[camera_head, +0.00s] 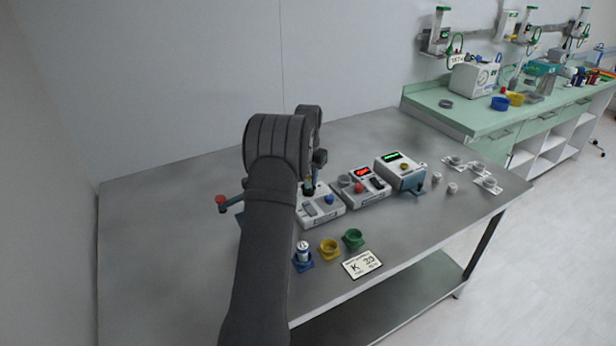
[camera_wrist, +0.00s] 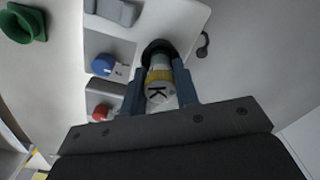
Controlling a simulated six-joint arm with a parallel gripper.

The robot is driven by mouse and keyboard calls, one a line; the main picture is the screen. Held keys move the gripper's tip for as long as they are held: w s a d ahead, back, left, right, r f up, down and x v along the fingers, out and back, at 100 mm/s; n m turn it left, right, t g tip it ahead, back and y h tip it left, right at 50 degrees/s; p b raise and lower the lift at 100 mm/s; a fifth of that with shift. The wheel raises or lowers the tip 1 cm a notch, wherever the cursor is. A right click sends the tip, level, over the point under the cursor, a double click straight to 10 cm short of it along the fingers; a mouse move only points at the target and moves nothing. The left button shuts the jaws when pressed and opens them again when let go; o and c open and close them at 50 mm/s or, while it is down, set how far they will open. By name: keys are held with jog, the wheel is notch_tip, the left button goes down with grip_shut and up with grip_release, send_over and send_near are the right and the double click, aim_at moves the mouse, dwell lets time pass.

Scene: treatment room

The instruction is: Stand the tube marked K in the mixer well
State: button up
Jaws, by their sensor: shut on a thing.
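In the wrist view, my gripper (camera_wrist: 161,88) is shut on the tube marked K (camera_wrist: 158,95), which has a yellow band near its lettered end. The tube's far end is at the black round well (camera_wrist: 153,47) of the white mixer (camera_wrist: 185,17); I cannot tell how deep it sits. In the head view, the white mixer with a blue knob (camera_head: 328,199) stands just right of my arm. My arm hides most of the gripper and the tube there.
A device with a red display (camera_head: 362,173) and one with a green display (camera_head: 393,156) stand right of the mixer. In front are a blue holder (camera_head: 303,265) with a white tube, a yellow holder (camera_head: 329,249), a green holder (camera_head: 353,238) and a card reading K 39 (camera_head: 362,264).

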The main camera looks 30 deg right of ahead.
jog(key=shift+f, duration=0.6)
jog(key=o, duration=0.7)
jog(key=shift+r, duration=5.5)
notch_tip(320, 180, down, 9)
jog(key=shift+f, duration=0.1)
